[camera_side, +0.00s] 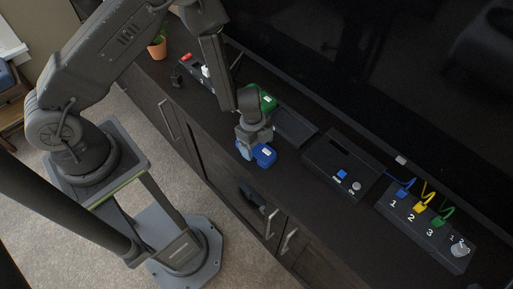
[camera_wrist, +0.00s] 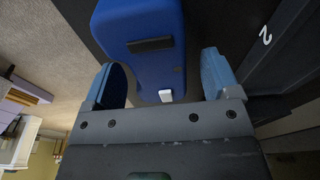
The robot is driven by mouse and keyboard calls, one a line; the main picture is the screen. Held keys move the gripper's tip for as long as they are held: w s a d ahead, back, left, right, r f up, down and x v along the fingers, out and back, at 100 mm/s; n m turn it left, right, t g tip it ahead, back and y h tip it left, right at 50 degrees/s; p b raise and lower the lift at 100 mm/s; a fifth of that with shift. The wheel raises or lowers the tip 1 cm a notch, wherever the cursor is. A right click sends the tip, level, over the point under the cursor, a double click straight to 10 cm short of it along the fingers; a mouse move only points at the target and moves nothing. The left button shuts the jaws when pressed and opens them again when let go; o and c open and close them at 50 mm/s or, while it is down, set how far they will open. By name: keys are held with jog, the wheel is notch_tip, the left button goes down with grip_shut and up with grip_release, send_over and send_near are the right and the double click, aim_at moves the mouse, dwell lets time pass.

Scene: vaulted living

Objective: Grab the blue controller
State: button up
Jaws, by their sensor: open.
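The blue controller (camera_side: 264,156) lies on the dark cabinet top near its front edge, under my gripper (camera_side: 248,150) in the side view. In the wrist view the blue controller (camera_wrist: 142,40) shows a dark slot and a small white patch, and its near end lies between the two light-blue fingertips. My gripper (camera_wrist: 165,80) is open, with one finger on each side of the controller. I cannot tell whether either finger touches it. In the side view, the gripper hides part of the controller.
A green controller (camera_side: 267,100) lies just behind my gripper. A black box with a blue button (camera_side: 340,164) and a numbered panel with blue, yellow and green plugs (camera_side: 420,222) stand to the right. A potted plant (camera_side: 157,47) is at the far left. The television (camera_side: 400,80) rises behind.

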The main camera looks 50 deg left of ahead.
jog(key=c, duration=1.1)
jog(key=shift+r, duration=0.1)
